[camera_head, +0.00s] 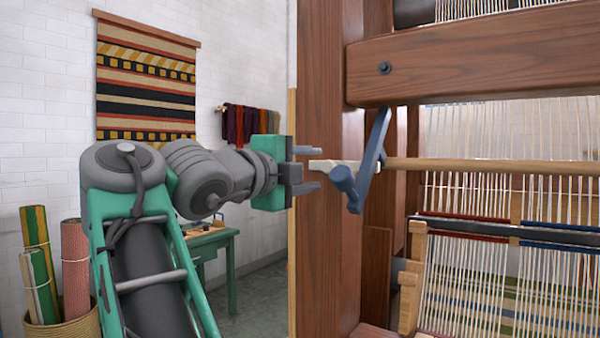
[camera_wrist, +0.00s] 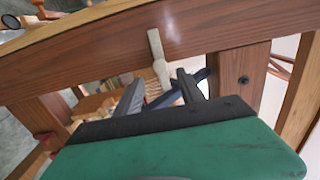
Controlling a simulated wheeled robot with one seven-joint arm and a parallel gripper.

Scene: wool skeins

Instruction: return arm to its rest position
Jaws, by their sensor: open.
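My arm reaches in from the lower left in the head view. My gripper (camera_head: 308,167) points right, toward the wooden loom post (camera_head: 330,240). Its two fingers are apart with nothing seen between them. A pale wooden peg (camera_head: 330,166) and a blue-grey crank handle (camera_head: 372,160) are on the loom just right of the fingertips. In the wrist view my gripper (camera_wrist: 158,92) is also open. The pale peg (camera_wrist: 157,50) shows just beyond the fingers, and part of the blue crank (camera_wrist: 197,80) lies behind the right finger. I cannot tell whether the fingers touch the peg.
The loom's thick upper beam (camera_head: 470,65) and round wooden bar (camera_head: 490,168) fill the right side. A green table (camera_head: 215,240) stands behind my arm. A basket (camera_head: 70,325) with rolled textiles is at lower left. A striped hanging (camera_head: 147,90) is on the wall.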

